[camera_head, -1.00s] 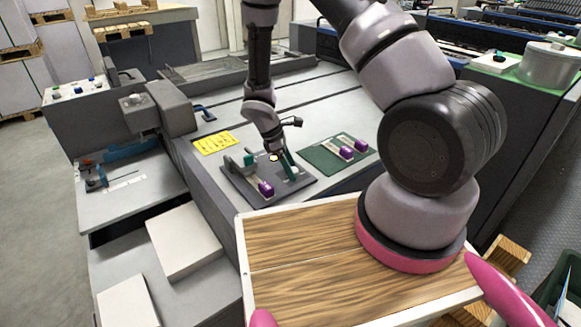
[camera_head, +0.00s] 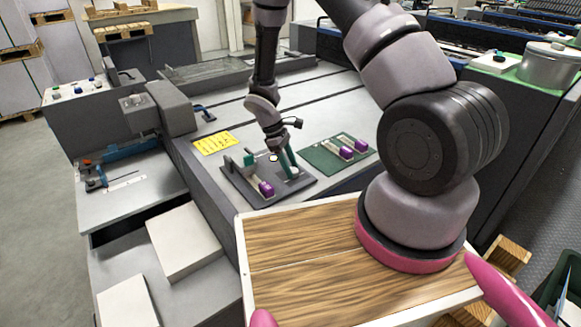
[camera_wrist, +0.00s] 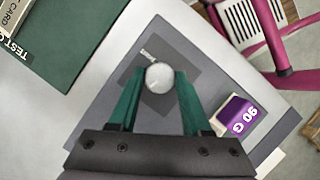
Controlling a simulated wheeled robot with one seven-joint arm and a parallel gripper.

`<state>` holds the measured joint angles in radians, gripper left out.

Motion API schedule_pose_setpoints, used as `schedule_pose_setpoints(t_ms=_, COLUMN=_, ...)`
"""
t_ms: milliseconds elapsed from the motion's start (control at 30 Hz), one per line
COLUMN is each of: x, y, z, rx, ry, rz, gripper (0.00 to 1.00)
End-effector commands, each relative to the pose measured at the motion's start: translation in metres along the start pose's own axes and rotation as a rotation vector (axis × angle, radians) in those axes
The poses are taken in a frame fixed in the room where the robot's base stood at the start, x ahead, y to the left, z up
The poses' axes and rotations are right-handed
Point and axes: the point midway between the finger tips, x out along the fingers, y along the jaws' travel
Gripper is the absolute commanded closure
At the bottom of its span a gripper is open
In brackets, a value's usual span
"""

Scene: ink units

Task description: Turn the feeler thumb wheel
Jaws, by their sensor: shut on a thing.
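The thumb wheel (camera_wrist: 159,77) is a small pale round knob, seen from above in the wrist view. It stands on a dark grey plate (camera_wrist: 110,92). My gripper (camera_wrist: 158,84) has its two green fingers on either side of the wheel and is shut on it. In the head view my gripper (camera_head: 291,166) points down at the right part of the dark grey plate (camera_head: 240,184). The wheel is small there and partly hidden by the fingers.
A green mat (camera_head: 318,156) with purple-ended pieces lies right of the plate. A yellow label (camera_head: 215,143) lies behind it to the left. A raised grey housing (camera_head: 170,106) stands at the table's left. The pale tabletop behind the plate is largely clear.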

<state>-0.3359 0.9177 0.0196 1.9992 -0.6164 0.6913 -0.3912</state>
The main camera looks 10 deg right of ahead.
Motion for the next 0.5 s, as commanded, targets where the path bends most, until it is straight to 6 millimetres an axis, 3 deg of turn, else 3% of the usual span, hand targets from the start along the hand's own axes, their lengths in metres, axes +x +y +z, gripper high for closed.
schedule_pose_setpoints(t_ms=133, x=-0.0003, y=-0.0001, z=-0.0003, rx=-0.002, ry=0.0, rz=0.001, gripper=1.0)
schedule_pose_setpoints(t_ms=167, x=-0.0004, y=0.0, z=-0.0003, rx=-0.003, ry=0.0, rz=0.002, gripper=0.48)
schedule_pose_setpoints(t_ms=233, x=-0.0004, y=-0.0001, z=-0.0003, rx=-0.003, ry=0.0, rz=0.002, gripper=0.22)
schedule_pose_setpoints(t_ms=500, x=-0.0003, y=-0.0001, z=-0.0003, rx=-0.004, ry=0.0, rz=0.002, gripper=0.22)
